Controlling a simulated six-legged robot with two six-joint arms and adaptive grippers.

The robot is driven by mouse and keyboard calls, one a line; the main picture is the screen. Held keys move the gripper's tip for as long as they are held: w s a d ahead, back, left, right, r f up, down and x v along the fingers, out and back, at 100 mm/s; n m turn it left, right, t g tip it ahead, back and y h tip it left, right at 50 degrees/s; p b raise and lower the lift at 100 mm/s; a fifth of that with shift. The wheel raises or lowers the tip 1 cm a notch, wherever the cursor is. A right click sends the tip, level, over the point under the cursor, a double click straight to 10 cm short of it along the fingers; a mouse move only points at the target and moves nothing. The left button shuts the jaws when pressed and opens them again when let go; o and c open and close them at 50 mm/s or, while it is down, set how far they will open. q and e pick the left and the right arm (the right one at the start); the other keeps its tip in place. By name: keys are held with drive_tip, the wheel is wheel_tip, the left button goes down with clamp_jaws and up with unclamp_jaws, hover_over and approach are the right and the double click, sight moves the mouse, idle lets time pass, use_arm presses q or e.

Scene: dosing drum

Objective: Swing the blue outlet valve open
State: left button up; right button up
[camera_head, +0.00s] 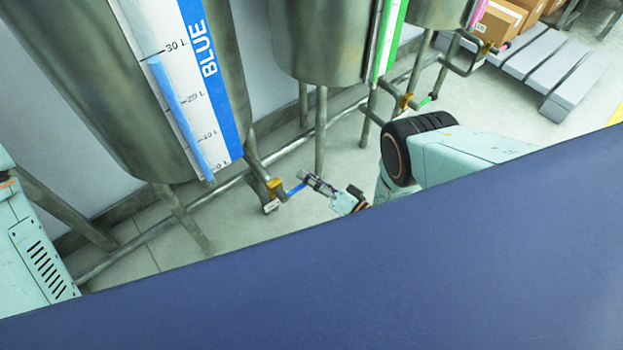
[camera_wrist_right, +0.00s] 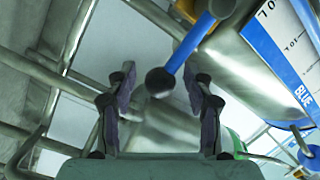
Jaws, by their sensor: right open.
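The blue outlet valve's lever (camera_head: 296,189) sticks out to the right of a brass valve body (camera_head: 275,188) on the pipe under the tank marked BLUE (camera_head: 90,85). In the right wrist view the blue lever (camera_wrist_right: 190,45) runs from a hub at the top down to a dark round end. My right gripper (camera_head: 307,179) is at the lever's free end. In the wrist view its fingers (camera_wrist_right: 162,76) are spread, with the dark end between or just beyond the tips. I cannot tell whether they touch. My left gripper is out of view.
A second tank (camera_head: 320,40) with a green strip and green lever (camera_head: 428,99) stands to the right. Steel legs and a low rail (camera_head: 225,187) run close behind the valve. A pallet (camera_head: 552,70) with boxes is at the far right. A dark blue surface (camera_head: 400,270) fills the foreground.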

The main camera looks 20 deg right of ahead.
drive_tip(key=shift+c, duration=0.3)
clamp_jaws()
idle(0.5)
